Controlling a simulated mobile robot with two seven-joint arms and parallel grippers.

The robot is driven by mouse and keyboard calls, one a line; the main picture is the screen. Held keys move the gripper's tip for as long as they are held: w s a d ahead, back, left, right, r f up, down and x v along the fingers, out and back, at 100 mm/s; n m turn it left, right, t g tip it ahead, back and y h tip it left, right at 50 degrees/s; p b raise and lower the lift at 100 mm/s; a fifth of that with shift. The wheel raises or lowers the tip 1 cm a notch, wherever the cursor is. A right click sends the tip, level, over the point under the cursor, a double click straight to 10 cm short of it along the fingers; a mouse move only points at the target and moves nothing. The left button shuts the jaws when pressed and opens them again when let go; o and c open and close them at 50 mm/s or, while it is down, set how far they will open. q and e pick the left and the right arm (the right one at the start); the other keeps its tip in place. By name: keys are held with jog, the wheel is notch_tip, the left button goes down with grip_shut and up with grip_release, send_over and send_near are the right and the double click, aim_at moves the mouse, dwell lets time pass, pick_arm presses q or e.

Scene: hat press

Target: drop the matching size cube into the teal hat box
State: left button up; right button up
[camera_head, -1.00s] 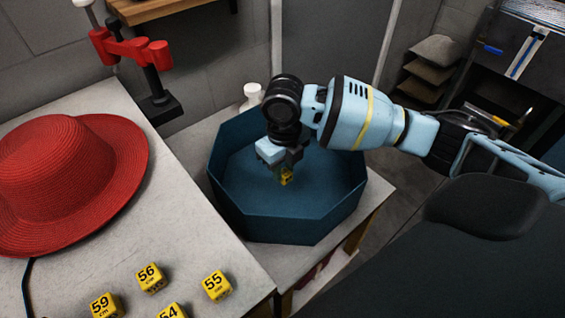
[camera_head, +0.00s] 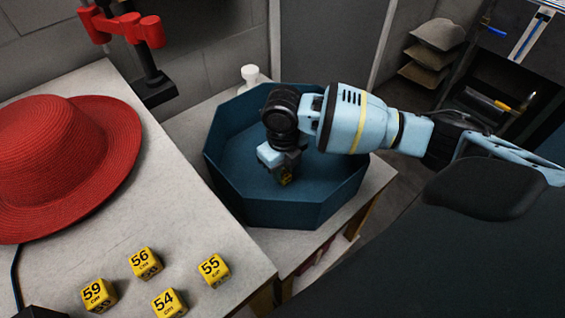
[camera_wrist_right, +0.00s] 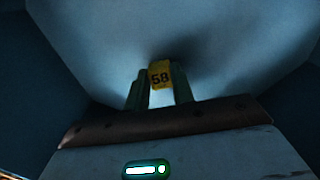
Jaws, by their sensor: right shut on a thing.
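The teal hat box (camera_head: 290,213) is an open octagonal box on a low white table right of the worktable. My right gripper (camera_head: 285,178) reaches down inside it, over the box floor. It is shut on a yellow cube (camera_head: 286,180). In the right wrist view the cube (camera_wrist_right: 160,75) reads 58 and sits between the two fingertips (camera_wrist_right: 160,88), with the box floor close behind it. I cannot tell whether the cube touches the floor. My left gripper is not in view.
Yellow cubes marked 59 (camera_head: 98,295), 56 (camera_head: 145,263), 54 (camera_head: 168,303) and 55 (camera_head: 214,270) lie on the worktable (camera_head: 190,215). A red hat (camera_head: 62,160) is at its left. A white bottle (camera_head: 250,75) stands behind the box.

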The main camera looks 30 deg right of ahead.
jog(key=shift+f, duration=0.5)
dwell(0.6)
jog(key=o, duration=1)
jog(key=shift+o, duration=0.2)
notch_tip(320, 180, up, 7)
jog(key=shift+f+p, duration=0.15)
jog(key=shift+p, duration=0.45)
jog(key=shift+r, duration=0.55)
